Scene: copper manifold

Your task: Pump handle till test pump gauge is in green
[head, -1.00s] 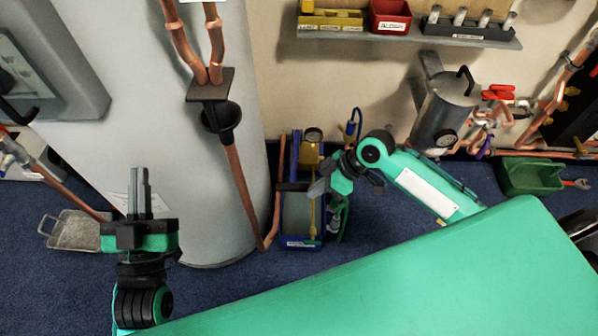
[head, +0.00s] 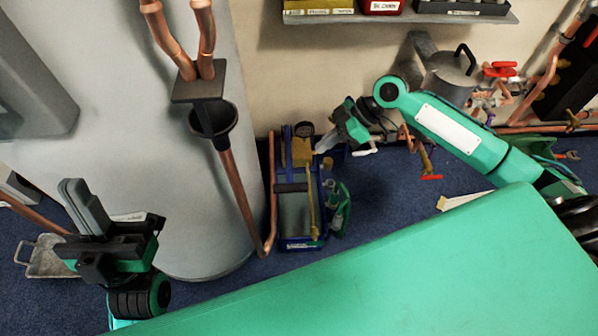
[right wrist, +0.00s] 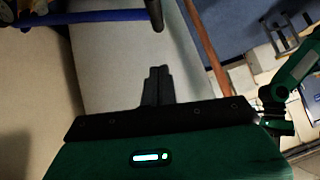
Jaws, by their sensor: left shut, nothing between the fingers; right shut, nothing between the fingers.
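The test pump (head: 283,215) is a blue-framed unit with a grey tank, standing on the blue carpet beside the white cylinder. A dark bar, possibly its handle (head: 291,187), crosses above the tank. The small round gauge (head: 304,130) sits at its far end by brass parts; its reading is too small to tell. My right gripper (head: 325,144) is shut and empty, just right of the gauge end. In the right wrist view its shut fingers (right wrist: 157,86) point at a pale surface. My left gripper (head: 84,207) is shut and empty at the left, in front of the cylinder.
A copper pipe (head: 235,190) runs down from a black funnel (head: 213,121) close left of the pump. A green hose-like item (head: 340,208) lies at the pump's right. A metal canister (head: 449,76) and red-handled valves stand at the back right. A metal tray (head: 45,258) lies far left.

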